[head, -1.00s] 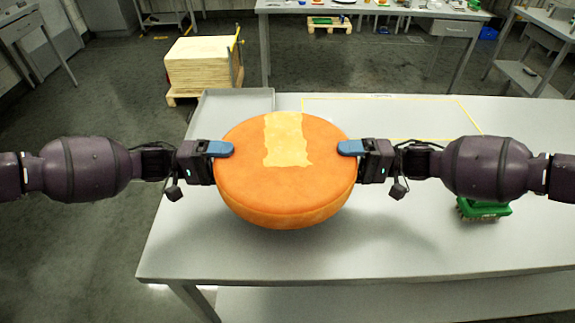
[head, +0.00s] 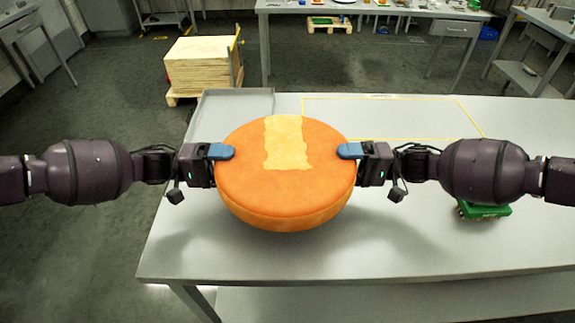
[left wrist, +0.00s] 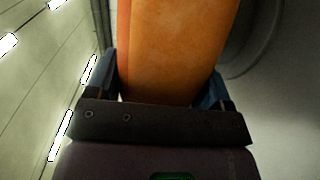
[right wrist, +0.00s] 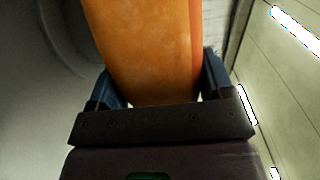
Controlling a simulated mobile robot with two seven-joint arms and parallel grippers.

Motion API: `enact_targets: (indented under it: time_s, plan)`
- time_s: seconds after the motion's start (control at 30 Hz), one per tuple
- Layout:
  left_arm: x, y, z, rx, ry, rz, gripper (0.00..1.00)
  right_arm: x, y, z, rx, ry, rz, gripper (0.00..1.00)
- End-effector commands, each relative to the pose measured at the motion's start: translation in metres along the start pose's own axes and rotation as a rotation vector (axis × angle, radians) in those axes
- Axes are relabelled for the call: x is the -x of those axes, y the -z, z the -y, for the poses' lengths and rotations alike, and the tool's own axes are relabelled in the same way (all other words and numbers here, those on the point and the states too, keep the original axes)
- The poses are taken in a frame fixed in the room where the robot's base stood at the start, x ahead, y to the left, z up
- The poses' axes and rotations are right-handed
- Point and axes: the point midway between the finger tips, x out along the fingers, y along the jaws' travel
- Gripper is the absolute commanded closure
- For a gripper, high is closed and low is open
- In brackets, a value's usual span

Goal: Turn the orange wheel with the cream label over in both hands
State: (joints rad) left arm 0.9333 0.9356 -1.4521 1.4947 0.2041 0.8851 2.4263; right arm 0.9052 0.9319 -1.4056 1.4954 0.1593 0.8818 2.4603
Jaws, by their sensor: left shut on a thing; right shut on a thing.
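The orange cheese wheel (head: 245,185) is held up above the table, its broad face with the cream label (head: 287,143) turned up and tilted toward my head camera. My left gripper (head: 220,151) is shut on its left rim, and the left wrist view shows the rim (left wrist: 175,50) between both fingers. My right gripper (head: 350,151) is shut on its right rim, and the right wrist view shows the rim (right wrist: 145,50) between both fingers. The wheel's underside is hidden.
The grey table (head: 400,240) is clear below the wheel. A grey tray (head: 236,98) lies at its back left, and a yellow outline (head: 390,98) marks the back right. A green brush (head: 485,210) lies at the right. A pallet stack (head: 200,65) stands behind on the floor.

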Motion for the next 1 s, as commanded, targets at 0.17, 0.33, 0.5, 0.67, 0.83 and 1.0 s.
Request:
enact_targets:
  time_s: [0.17, 0.33, 0.5, 0.67, 0.83, 1.0]
  plan:
    - [-0.0034, 0.0013, -0.0055, -0.007, -0.009, 0.004, 0.82, -0.0060, 0.0004, 0.0102, 0.009, 0.021, 0.013, 0.82]
    - [-0.0036, 0.0012, -0.0041, -0.007, -0.009, 0.004, 0.82, -0.0060, 0.0005, 0.0087, 0.009, 0.021, 0.013, 0.82]
    - [-0.0037, 0.0011, -0.0028, -0.007, -0.009, 0.005, 0.82, -0.0059, 0.0007, 0.0072, 0.009, 0.021, 0.013, 0.82]
    - [-0.0039, 0.0010, -0.0016, -0.007, -0.010, 0.006, 0.82, -0.0058, 0.0008, 0.0059, 0.009, 0.020, 0.012, 0.82]
    - [-0.0040, 0.0008, -0.0003, -0.007, -0.010, 0.006, 0.82, -0.0058, 0.0008, 0.0045, 0.009, 0.020, 0.012, 0.82]
    - [-0.0041, 0.0007, 0.0010, -0.007, -0.011, 0.007, 0.82, -0.0057, 0.0009, 0.0030, 0.009, 0.020, 0.012, 0.82]
